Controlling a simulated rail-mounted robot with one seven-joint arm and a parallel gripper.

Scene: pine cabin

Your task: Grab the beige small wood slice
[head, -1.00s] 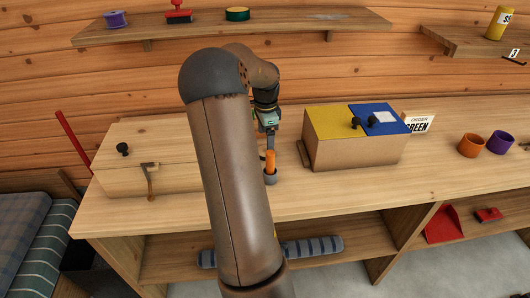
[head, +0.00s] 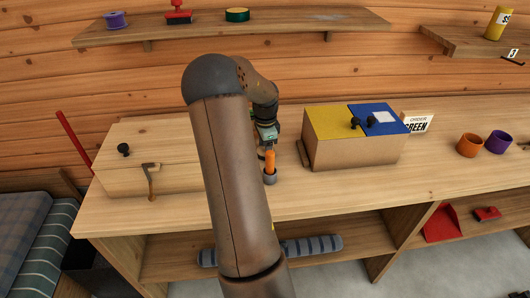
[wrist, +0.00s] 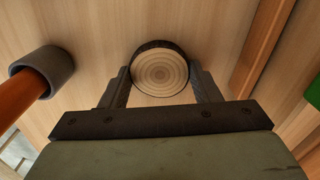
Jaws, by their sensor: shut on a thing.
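The beige small wood slice (wrist: 160,76), round with rings and dark bark, is between the two fingers of my gripper (wrist: 161,84) in the wrist view. Both fingers touch its sides and the gripper is shut on it. The slice appears at or close to the bench top; I cannot tell whether it is lifted. In the head view my gripper (head: 268,138) is low over the bench, behind an orange-handled thing, and the slice is hidden there.
A box with yellow and blue lids (head: 350,152) stands to the right. A pale wooden chest (head: 145,172) is to the left. Bare bench lies in front.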

